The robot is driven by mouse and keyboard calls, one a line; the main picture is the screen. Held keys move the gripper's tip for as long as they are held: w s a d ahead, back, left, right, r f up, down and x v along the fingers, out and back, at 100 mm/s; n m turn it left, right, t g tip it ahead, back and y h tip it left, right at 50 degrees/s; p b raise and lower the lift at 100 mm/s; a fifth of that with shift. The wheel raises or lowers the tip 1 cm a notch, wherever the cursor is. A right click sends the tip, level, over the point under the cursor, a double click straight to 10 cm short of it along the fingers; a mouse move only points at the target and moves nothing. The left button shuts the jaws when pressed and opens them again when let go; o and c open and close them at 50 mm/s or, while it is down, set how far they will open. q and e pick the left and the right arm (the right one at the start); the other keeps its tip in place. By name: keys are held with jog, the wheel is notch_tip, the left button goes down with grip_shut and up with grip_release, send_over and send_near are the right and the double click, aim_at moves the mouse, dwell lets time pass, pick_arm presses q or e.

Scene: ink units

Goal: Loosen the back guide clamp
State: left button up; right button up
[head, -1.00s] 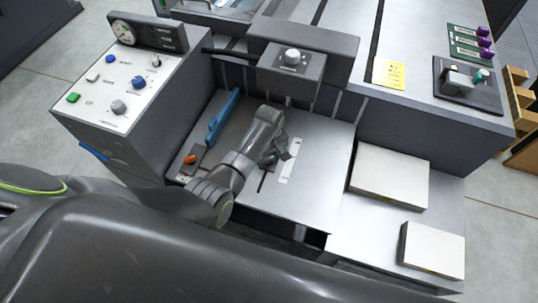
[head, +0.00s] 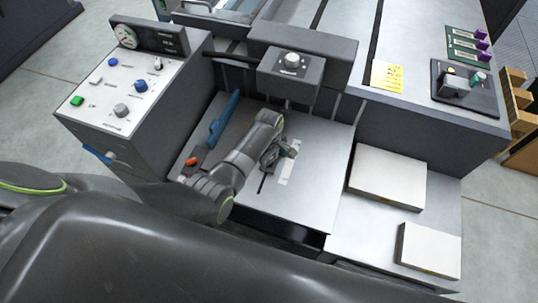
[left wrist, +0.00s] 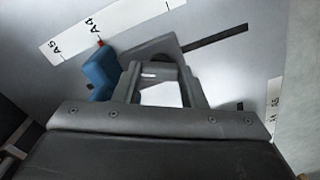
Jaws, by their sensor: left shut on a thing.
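My left gripper (head: 275,156) reaches down over the grey feed table (head: 310,190), beside a white scale strip (head: 287,170). In the left wrist view the jaws (left wrist: 160,82) are shut on a dark grey part (left wrist: 150,45), seemingly the back guide clamp, mostly hidden by the fingers. A blue block (left wrist: 100,74) with a small red tip sits just left of the jaws. The tip is at the A4 mark of the scale (left wrist: 112,27). A dark slot (left wrist: 217,38) runs to the upper right. My right gripper is out of view.
A blue guide bar (head: 222,118) and an orange knob (head: 191,160) are left of my arm. A control panel (head: 120,85) stands further left. Two white stacks (head: 388,178) lie on the right. A dark unit with a white dial (head: 290,62) overhangs the back.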

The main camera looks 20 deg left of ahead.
pick_arm(q)
jog(key=n+p, duration=0.1)
jog(key=n, duration=0.2)
jog(key=shift+r+n, duration=0.15)
jog(key=shift+n, duration=0.25)
jog(key=n+p, duration=0.1)
jog(key=n, duration=0.2)
jog(key=shift+n, duration=0.3)
jog(key=n+p, duration=0.1)
jog(key=n, duration=0.2)
jog(key=shift+n, duration=2)
jog(key=o, duration=1)
